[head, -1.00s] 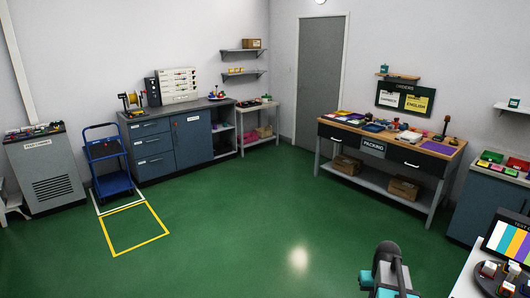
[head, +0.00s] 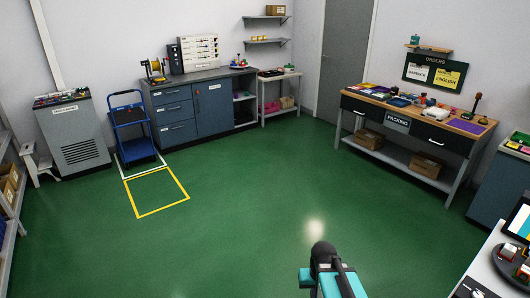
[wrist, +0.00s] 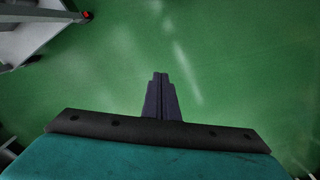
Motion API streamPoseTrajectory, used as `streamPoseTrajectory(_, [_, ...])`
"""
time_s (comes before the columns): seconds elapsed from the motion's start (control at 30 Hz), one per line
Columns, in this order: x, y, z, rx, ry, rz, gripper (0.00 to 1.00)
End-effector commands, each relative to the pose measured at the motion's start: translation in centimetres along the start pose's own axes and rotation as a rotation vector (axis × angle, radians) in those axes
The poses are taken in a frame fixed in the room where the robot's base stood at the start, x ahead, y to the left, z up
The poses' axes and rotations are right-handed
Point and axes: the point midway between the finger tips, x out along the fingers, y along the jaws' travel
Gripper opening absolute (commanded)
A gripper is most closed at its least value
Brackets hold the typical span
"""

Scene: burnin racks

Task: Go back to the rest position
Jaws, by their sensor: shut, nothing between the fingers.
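My gripper (wrist: 158,82) shows in the wrist view, with its dark fingers together and nothing between them. It points at bare green floor and touches nothing. In the head view only part of my teal and dark arm shows at the bottom, right of the middle; the fingers are not visible there.
Green floor (head: 250,215) is open ahead. A packing bench (head: 365,160) stands at the right, with a white table (head: 480,265) close at the lower right. A blue cart (head: 130,130), blue cabinet (head: 212,108) and grey cabinet (head: 80,143) line the back left. A shelf rack stands at the left edge.

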Motion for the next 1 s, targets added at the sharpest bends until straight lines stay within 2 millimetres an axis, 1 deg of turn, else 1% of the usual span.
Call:
streamPoseTrajectory(0.03, [0.1, -0.8, 0.4, -0.007, 0.000, 0.000, 0.00])
streamPoseTrajectory(0.1, [1.6, -0.6, 1.1, -0.004, -0.019, 0.000, 0.00])
streamPoseTrajectory(0.27, [4.3, -0.6, 2.9, -0.005, -0.060, 0.000, 0.00])
streamPoseTrajectory(0.47, [8.5, -0.5, 6.0, -0.006, -0.127, 0.000, 0.00])
streamPoseTrajectory(0.7, [14.7, -0.5, 11.3, -0.008, -0.233, 0.001, 0.00])
streamPoseTrajectory(0.87, [18.4, -0.5, 15.0, -0.009, -0.305, 0.001, 0.00])
streamPoseTrajectory(1.0, [21.5, -0.4, 18.5, -0.010, -0.368, 0.000, 0.00])
